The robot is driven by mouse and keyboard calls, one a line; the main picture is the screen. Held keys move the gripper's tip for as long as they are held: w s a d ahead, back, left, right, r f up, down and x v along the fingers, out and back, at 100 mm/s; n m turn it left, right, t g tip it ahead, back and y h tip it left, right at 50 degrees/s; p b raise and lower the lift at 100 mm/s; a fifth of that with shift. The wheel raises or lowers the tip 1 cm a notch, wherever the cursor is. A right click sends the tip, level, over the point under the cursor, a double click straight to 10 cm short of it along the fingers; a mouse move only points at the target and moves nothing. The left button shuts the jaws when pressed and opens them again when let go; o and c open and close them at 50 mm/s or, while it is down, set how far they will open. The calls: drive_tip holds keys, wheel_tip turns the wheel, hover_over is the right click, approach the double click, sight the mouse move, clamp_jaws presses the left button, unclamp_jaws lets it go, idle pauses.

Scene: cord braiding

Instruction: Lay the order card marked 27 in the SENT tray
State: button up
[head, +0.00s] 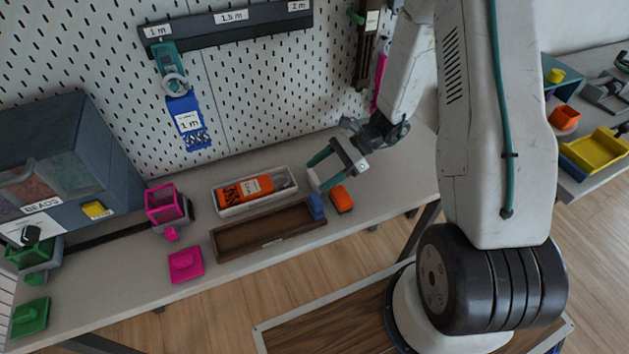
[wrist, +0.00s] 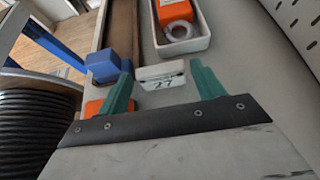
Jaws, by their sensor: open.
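A small white order card (wrist: 162,76) marked 27 shows in the wrist view between my two teal fingers. In the head view its white edge (head: 313,179) shows near the fingertips, partly hidden. My gripper (head: 321,171) is open, just above the bench at the right end of the white tray; it also fills the lower wrist view (wrist: 158,72). I cannot tell whether the fingers touch the card. A long brown wooden tray (head: 228,254) lies in front of the white tray. No SENT label is readable.
The white tray (head: 223,210) holds an orange labelled pack and a grey ring. A blue block (head: 316,206) stands at the wooden tray's right end, with an orange block (head: 341,199) beside it. A pink box (head: 163,203) stands further left. The bench right of the orange block is clear.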

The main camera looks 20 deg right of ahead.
drive_tip(key=shift+a+f, duration=0.1)
drive_tip(key=shift+a, duration=0.15)
drive_tip(key=c, duration=0.8)
